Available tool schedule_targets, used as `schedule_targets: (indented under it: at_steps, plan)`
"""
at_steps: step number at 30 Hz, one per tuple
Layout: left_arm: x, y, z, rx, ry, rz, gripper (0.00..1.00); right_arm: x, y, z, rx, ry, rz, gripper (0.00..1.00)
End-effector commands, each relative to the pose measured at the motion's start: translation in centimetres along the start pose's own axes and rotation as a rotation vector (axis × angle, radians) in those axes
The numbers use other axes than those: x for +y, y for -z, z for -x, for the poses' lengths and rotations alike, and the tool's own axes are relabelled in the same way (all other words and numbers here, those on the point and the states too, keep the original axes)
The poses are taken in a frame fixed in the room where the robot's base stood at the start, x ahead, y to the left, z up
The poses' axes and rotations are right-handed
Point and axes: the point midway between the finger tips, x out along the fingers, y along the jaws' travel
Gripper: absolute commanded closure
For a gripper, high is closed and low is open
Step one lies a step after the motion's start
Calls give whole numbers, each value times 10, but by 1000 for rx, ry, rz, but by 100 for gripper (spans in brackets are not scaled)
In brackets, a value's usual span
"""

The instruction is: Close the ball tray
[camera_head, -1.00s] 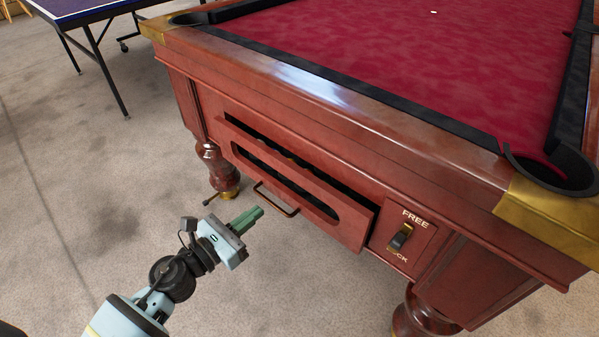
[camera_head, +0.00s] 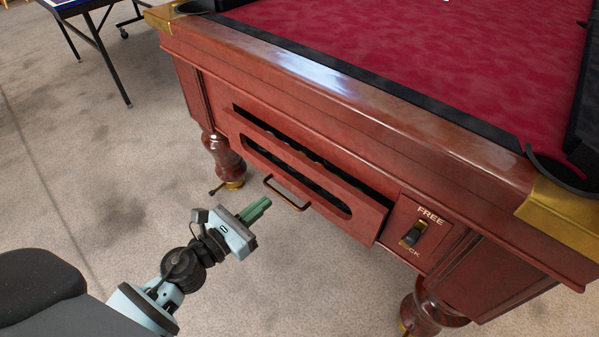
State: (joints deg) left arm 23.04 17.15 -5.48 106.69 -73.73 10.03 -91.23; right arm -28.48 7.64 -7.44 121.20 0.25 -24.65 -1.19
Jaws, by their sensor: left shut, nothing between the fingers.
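The ball tray (camera_head: 368,217) is a wooden drawer front with a long slot, in the end of the red-topped pool table (camera_head: 330,100). It stands out from the table end, with a dark gap along its top edge. Its bar handle (camera_head: 287,195) hangs at the lower left of the front. My left gripper (camera_head: 262,206) is shut and empty, with green fingers pointing at the handle. It is just left of and below the handle and looks apart from it. My right gripper is not in view.
A FREE/LOCK switch (camera_head: 413,235) is right of the tray. Turned table legs (camera_head: 222,158) stand at both ends. A table-tennis table (camera_head: 75,10) is at the upper left. The concrete floor in front is clear.

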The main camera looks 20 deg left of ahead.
Motion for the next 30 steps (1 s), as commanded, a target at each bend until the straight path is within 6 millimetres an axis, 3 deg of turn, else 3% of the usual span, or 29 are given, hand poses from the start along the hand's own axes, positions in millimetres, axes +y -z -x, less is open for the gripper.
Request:
schedule_targets:
  at_steps: [18, 24, 30]
  plan:
    - [0, -1, -104, -2, 0, 1, 100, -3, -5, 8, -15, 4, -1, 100]
    - [0, 0, -122, 0, 0, 0, 100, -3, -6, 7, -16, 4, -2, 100]
    - [0, 0, -128, 1, 1, 0, 100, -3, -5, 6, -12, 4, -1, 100]
